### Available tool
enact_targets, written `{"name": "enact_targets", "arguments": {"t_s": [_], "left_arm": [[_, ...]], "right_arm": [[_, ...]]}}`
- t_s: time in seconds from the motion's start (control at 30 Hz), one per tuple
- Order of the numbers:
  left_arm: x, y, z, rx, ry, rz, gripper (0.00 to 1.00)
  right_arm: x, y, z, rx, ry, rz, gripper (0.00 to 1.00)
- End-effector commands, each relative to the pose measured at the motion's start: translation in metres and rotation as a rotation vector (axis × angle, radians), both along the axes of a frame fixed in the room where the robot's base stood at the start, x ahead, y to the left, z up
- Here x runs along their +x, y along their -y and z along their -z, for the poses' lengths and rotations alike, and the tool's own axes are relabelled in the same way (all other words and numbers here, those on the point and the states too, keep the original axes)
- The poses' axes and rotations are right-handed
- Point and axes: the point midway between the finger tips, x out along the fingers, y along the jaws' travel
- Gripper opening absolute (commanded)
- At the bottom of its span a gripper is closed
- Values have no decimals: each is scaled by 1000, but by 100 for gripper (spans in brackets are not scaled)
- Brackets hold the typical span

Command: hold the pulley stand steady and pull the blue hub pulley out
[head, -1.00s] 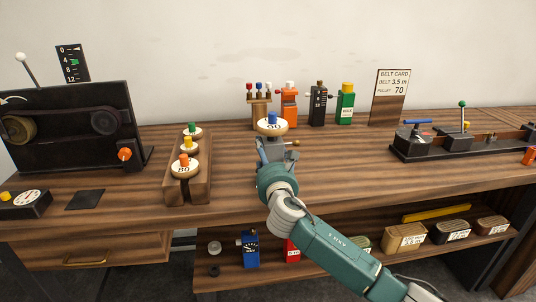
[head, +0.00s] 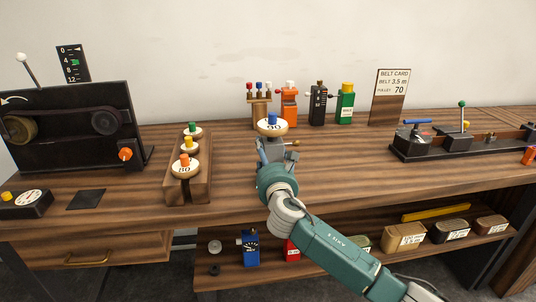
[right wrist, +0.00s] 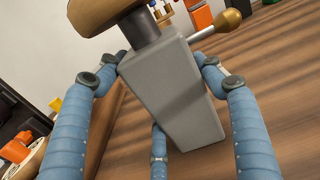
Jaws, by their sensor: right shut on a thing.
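The blue hub pulley (head: 271,127) is a pale wooden disc with a blue hub on top. It sits on the top of the grey pulley stand (head: 277,151), near the middle of the table. The number on its face is hard to read. In the right wrist view the stand (right wrist: 178,95) is a tapered grey block with a brass-knobbed lever (right wrist: 229,21) at its side and a dark neck under the pulley's wooden underside (right wrist: 100,14). My right gripper (head: 271,153) is shut on the stand, its blue fingers around the block. My left gripper is not in view.
A wooden rack (head: 201,183) with green, yellow and orange hub pulleys stands to the left. A black belt machine (head: 75,125) is at far left. A black rail device (head: 440,145) lies right.

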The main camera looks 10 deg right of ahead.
Motion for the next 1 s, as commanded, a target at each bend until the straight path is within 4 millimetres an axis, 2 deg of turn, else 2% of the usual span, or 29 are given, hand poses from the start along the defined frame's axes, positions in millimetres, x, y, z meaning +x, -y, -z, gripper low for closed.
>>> {"name": "enact_targets", "arguments": {"t_s": [0.23, 0.27, 0.37, 0.77, 1.0], "left_arm": [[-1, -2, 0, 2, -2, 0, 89], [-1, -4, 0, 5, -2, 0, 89], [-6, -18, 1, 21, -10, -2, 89], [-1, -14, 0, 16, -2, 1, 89], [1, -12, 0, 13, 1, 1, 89]], "right_arm": [[0, -1, -3, 0, 5, -1, 12], [0, 0, 2, 1, -3, 0, 69], [0, 0, 2, 0, -3, 0, 89], [-5, 0, 2, 0, -1, 0, 89], [-38, -4, 2, 0, -2, -1, 89]]}}
